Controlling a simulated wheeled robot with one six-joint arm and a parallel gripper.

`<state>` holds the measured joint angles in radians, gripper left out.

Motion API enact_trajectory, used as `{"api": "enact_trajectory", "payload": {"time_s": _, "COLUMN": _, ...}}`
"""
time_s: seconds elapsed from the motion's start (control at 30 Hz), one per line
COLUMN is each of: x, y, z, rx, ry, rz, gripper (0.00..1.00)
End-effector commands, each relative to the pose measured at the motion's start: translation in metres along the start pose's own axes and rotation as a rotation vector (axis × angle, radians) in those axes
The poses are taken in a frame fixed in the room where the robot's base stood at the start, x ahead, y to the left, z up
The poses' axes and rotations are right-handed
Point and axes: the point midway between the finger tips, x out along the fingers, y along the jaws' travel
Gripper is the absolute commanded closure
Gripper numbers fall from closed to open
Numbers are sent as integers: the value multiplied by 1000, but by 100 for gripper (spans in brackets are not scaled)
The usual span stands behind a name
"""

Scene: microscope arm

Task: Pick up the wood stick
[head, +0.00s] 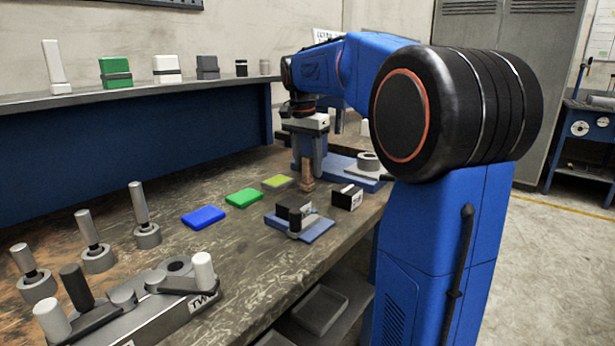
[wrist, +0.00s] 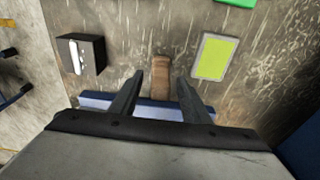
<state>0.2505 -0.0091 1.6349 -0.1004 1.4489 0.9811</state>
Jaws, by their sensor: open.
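The wood stick (head: 307,173) is a short brown block. In the head view it stands upright on the bench directly below and between the fingers of my gripper (head: 309,154). In the wrist view the wood stick (wrist: 161,72) lies between the two dark fingertips of my gripper (wrist: 158,82). My gripper points down and is open, with a visible gap between each finger and the stick. I cannot tell exactly how far down the fingers reach alongside it.
A yellow-green pad (wrist: 212,56) lies right of the stick in the wrist view, and a black block (wrist: 81,54) stands left. A blue plate (wrist: 95,103) lies close behind the fingers. Green (head: 244,198) and blue (head: 204,216) pads lie on the bench (head: 240,255).

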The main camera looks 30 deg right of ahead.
Motion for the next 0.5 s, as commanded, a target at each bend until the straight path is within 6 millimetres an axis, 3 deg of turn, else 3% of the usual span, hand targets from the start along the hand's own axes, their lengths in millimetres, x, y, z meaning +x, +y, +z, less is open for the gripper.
{"api": "enact_trajectory", "payload": {"time_s": 0.2, "x": 21, "y": 0, "z": 0, "rx": 0, "ry": 0, "rz": -1, "gripper": 57}}
{"api": "enact_trajectory", "payload": {"time_s": 0.47, "x": 22, "y": 0, "z": 0, "rx": 0, "ry": 1, "rz": -1, "gripper": 57}}
{"api": "enact_trajectory", "payload": {"time_s": 0.5, "x": 22, "y": 0, "z": 0, "rx": 0, "ry": 1, "rz": -1, "gripper": 67}}
